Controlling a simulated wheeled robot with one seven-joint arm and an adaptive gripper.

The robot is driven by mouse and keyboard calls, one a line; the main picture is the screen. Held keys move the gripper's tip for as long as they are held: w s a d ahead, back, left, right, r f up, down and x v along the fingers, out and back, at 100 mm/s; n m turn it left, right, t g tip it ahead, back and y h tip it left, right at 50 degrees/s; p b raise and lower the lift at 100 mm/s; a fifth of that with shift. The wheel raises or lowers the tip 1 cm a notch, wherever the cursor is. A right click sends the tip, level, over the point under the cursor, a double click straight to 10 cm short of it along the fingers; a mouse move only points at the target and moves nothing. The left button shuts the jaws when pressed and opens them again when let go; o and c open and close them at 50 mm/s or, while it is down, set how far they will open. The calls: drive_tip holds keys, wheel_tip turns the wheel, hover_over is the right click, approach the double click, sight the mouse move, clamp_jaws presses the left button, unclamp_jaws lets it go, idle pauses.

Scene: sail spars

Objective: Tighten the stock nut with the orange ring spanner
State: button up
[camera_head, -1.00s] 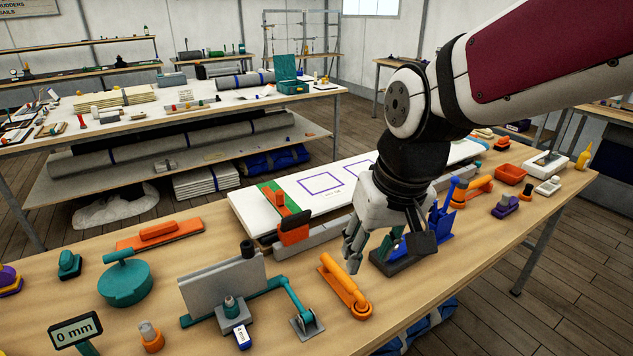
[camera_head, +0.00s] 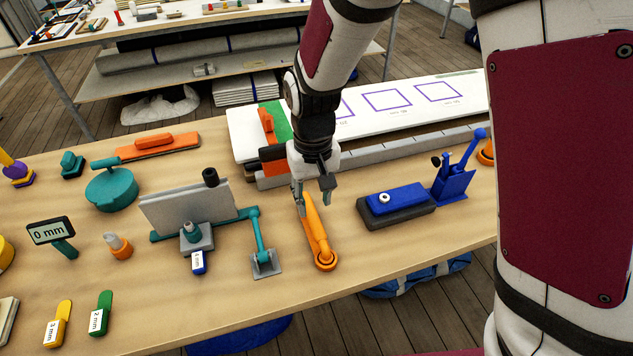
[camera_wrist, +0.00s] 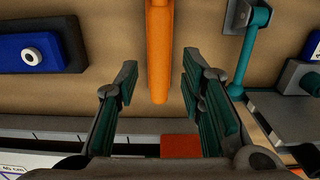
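The orange ring spanner (camera_head: 317,235) lies on the bench, its ring end towards the front edge. My gripper (camera_head: 313,202) is open over the spanner's far handle end. In the wrist view the orange handle (camera_wrist: 159,45) lies in line with the gap between the spread fingers (camera_wrist: 157,88), with clear space on both sides. A blue block (camera_head: 396,197) on a dark base carries a small pale nut-like piece (camera_head: 384,198). A teal-and-grey clamp fixture (camera_head: 190,232) stands to the left by an upright grey plate (camera_head: 180,205). I cannot tell which piece is the stock nut.
A teal rod (camera_head: 258,235) ends in a grey foot just left of the spanner. A white board (camera_head: 360,110) and grey rail lie behind my gripper. A blue lever stand (camera_head: 455,180) is at right. A "0 mm" display (camera_head: 50,231) is at left. Bare bench lies before the spanner.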

sight(314, 218)
wheel_tip(314, 218, down, 7)
drive_tip(key=b, duration=0.3)
drive_tip(key=shift+w+r, duration=0.1)
clamp_jaws()
drive_tip(key=shift+r, duration=0.1)
drive_tip(key=shift+r, duration=0.1)
drive_tip(key=shift+r+p, duration=1.75)
drive_tip(key=shift+r, duration=1.1)
